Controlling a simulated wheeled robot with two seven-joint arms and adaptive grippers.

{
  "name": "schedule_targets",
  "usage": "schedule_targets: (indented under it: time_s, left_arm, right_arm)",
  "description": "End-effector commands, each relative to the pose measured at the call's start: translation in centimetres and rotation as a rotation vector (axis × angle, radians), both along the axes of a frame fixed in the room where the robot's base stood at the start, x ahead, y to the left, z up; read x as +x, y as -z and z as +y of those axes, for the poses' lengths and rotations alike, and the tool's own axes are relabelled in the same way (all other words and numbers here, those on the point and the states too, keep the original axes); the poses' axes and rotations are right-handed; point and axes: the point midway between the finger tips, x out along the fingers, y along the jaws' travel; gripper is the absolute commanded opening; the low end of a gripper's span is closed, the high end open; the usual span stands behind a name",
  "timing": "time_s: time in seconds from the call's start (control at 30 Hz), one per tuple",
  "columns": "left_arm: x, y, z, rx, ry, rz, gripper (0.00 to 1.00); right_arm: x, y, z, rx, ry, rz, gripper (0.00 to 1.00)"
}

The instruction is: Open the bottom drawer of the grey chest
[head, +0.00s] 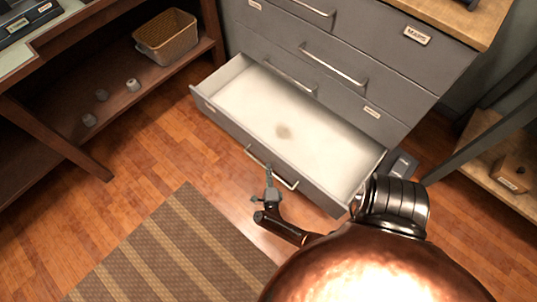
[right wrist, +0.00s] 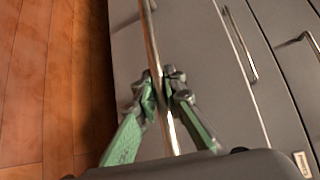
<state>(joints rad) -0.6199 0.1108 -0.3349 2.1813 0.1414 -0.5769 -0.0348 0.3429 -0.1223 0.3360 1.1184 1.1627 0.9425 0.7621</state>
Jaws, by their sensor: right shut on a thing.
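The grey chest (head: 400,55) stands at the top of the head view. Its bottom drawer (head: 225,121) is pulled well out, and its pale inside shows no objects, only a dark smudge. The drawer's metal bar handle (head: 288,184) is on its front face. My right gripper (head: 269,178) is at this handle. In the right wrist view the two green-and-grey fingers (right wrist: 163,88) are closed around the bar (right wrist: 152,43). My left gripper is in neither view.
A dark wooden shelf unit (head: 130,95) with a wicker basket (head: 167,37) and small pale items stands at left. A striped rug (head: 170,250) lies on the wooden floor in front. A light wooden shelf (head: 490,165) is at right. The upper drawers look shut.

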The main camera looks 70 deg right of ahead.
Motion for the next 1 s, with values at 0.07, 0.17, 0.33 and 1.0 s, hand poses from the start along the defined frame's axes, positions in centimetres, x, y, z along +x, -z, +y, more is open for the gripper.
schedule_targets:
  time_s: [0.07, 0.17, 0.33, 1.0]
  left_arm:
    - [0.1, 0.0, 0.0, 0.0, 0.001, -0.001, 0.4]
    - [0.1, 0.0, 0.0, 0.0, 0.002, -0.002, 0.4]
    - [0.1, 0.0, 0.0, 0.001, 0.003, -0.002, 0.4]
    - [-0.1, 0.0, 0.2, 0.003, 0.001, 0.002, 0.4]
  right_arm:
    - [-0.1, 0.0, 0.1, 0.0, 0.001, 0.002, 0.0]
    - [0.0, 0.0, 0.1, 0.0, 0.0, 0.001, 0.0]
    - [-0.1, 0.0, 0.0, 0.001, 0.0, 0.0, 0.2]
    - [-1.7, -0.2, 2.7, 0.005, 0.003, 0.002, 0.28]
